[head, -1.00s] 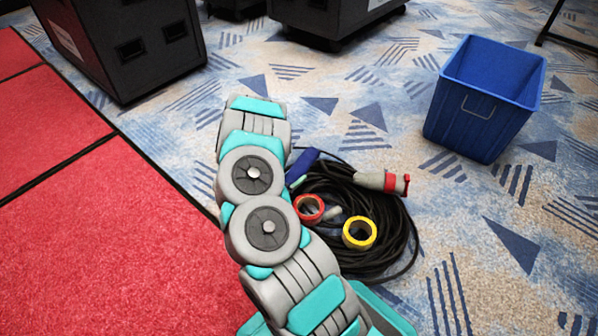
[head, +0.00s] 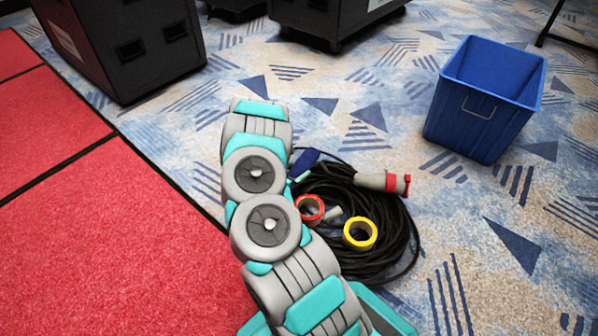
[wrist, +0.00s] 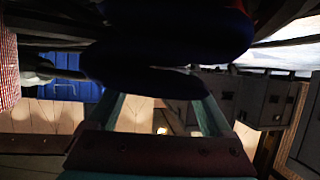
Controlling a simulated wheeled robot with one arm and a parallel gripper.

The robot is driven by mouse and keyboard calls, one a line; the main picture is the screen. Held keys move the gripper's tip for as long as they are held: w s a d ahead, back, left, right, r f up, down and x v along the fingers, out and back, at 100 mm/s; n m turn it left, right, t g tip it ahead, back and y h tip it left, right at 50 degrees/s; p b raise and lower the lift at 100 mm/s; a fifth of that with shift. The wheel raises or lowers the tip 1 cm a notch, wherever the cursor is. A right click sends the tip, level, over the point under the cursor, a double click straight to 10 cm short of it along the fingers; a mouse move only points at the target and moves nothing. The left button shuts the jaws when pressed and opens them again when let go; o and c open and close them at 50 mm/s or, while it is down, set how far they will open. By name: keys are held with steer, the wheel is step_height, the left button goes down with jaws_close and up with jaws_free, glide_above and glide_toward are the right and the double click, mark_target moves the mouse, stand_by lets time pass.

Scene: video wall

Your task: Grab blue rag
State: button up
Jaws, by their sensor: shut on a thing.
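The dark blue rag (head: 303,162) shows in the head view just right of my arm, at the upper left edge of a coil of black cable (head: 385,260). In the wrist view the rag (wrist: 165,55) is a dark mass filling the upper middle, across the ends of the teal fingers. My gripper (wrist: 162,100) is shut on the rag. In the head view my arm mostly hides the gripper. I cannot tell whether the rag still touches the cable.
A red tape roll (head: 310,208) and a yellow tape roll (head: 360,233) lie on the cable, near a grey-and-red plug (head: 383,182). A blue bin (head: 478,125) stands at the right. Black cases (head: 130,50) stand behind. A red platform (head: 90,240) borders the left. Carpet between is clear.

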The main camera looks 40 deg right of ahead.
steer(key=c, duration=0.4)
